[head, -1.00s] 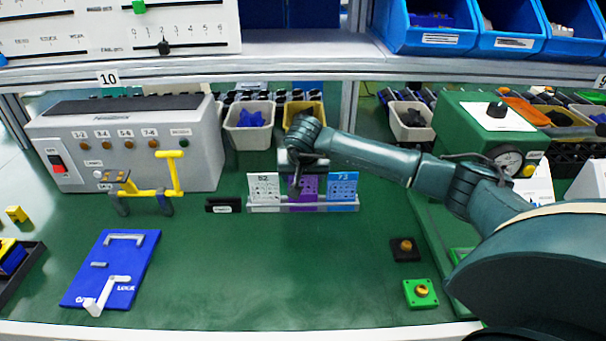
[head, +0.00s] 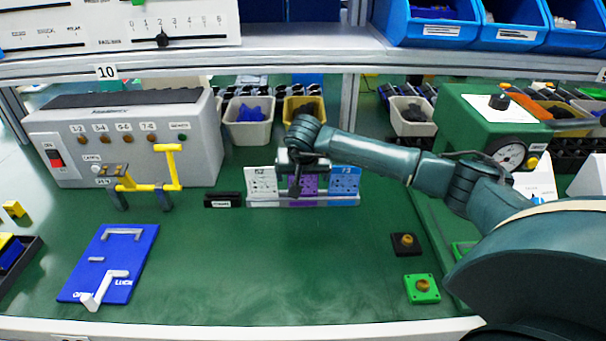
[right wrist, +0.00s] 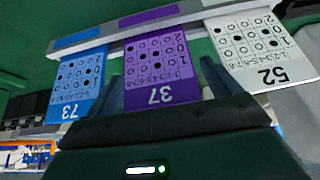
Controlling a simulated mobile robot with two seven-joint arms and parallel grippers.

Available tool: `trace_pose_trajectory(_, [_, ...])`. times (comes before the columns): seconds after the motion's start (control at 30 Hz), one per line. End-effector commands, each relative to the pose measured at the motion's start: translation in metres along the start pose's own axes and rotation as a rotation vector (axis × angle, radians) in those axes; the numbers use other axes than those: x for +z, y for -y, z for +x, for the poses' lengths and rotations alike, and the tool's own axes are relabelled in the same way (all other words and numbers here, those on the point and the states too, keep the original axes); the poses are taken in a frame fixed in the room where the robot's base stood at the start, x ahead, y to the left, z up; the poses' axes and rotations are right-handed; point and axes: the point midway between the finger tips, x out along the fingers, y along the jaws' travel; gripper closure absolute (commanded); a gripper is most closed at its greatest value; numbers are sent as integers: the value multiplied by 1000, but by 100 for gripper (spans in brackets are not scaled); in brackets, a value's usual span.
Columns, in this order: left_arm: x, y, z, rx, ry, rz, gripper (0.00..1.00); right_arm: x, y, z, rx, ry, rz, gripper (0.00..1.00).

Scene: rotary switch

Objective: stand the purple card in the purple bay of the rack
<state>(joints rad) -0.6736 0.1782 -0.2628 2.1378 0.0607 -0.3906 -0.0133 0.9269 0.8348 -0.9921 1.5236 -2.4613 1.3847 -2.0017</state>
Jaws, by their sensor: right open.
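The purple card (right wrist: 155,65), marked 37, stands in the middle bay of the rack (head: 335,202), in line with the purple label (right wrist: 150,16). In the head view the purple card (head: 308,186) is partly hidden behind my right gripper (head: 297,182). My right gripper is open. In the right wrist view its fingers (right wrist: 162,86) lie either side of the card, with gaps visible. My left gripper is not in view.
A white card (head: 262,181) and a blue card (head: 344,180) stand in the bays either side. A small black block (head: 222,200) lies left of the rack. The green table in front is clear between the blue lock board (head: 112,255) and the button boxes (head: 422,289).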

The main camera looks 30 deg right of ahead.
Motion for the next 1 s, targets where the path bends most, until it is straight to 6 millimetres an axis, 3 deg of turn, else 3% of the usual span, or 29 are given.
trace_pose_trajectory(0.37, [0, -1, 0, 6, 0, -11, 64, 2, 0, 1, 2, 3, -1, 8])
trace_pose_trajectory(0.43, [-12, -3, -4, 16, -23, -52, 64, 2, 0, 1, 2, 3, -1, 8])
trace_pose_trajectory(0.8, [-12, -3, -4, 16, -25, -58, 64, 0, 0, -83, -2, -3, -3, 8])
trace_pose_trajectory(1.0, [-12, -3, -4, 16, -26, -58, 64, 0, 0, -117, -2, -2, -1, 8])
